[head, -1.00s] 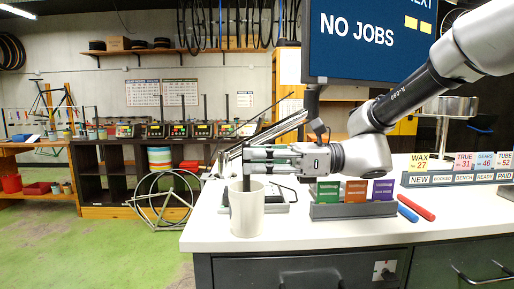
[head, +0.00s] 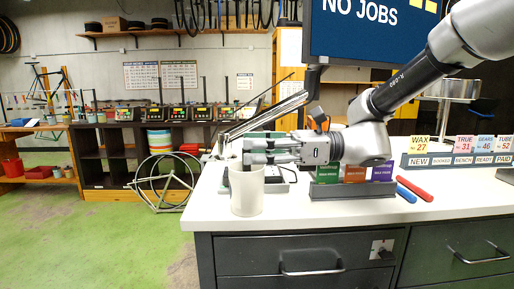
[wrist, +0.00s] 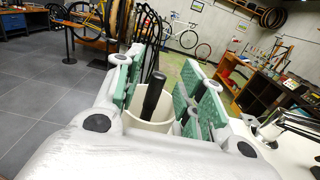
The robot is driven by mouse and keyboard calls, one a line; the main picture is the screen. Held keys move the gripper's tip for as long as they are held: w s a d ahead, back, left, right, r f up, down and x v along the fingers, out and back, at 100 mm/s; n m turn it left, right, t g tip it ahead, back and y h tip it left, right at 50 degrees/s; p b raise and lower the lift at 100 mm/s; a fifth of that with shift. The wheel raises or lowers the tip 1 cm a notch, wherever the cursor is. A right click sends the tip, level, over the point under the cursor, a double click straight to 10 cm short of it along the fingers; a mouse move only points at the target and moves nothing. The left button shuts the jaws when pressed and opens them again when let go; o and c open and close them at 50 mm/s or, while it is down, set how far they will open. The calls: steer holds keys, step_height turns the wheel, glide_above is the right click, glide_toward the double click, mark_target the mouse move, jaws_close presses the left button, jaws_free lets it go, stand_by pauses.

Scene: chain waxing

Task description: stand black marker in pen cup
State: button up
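The white pen cup (head: 247,192) stands upright near the left front corner of the white bench top. In the wrist view the black marker (wrist: 153,95) stands inside the pen cup (wrist: 150,124), slightly tilted, its upper end above the rim and its lower end hidden by the cup. My gripper (head: 252,149) is at the cup's rim, reaching in from the right. In the wrist view its green-padded fingers are apart on either side of the marker, with a visible gap to it. In the head view the fingers mostly hide the marker.
Green, orange and purple boxes in a grey holder (head: 352,191) stand right of the cup, under my arm. A blue marker (head: 406,194) and a red marker (head: 415,189) lie beside them. A grey tray (head: 281,187) is behind the cup. The bench's left edge is close to the cup.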

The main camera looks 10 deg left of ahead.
steer(key=v, duration=1.2)
stand_by(0.4)
steer(key=s+d+f+n+t+h, duration=0.2)
steer(key=s+d+f+n+h, duration=0.25)
steer(key=d, duration=0.35)
steer(key=s+d+f+n+t+h, duration=0.1)
steer(key=s+d+f+n+h, duration=0.2)
steer(key=s+d+f+h, duration=0.25)
steer(key=s+d+n+t+h, duration=0.2)
steer(key=d+n+t+h, duration=0.3)
steer(key=d, duration=1.6)
steer(key=shift+s+d+f+n+t+h, duration=0.3)
steer(key=shift+s+f+n+h, duration=0.15)
steer(key=shift+n+h, duration=0.8)
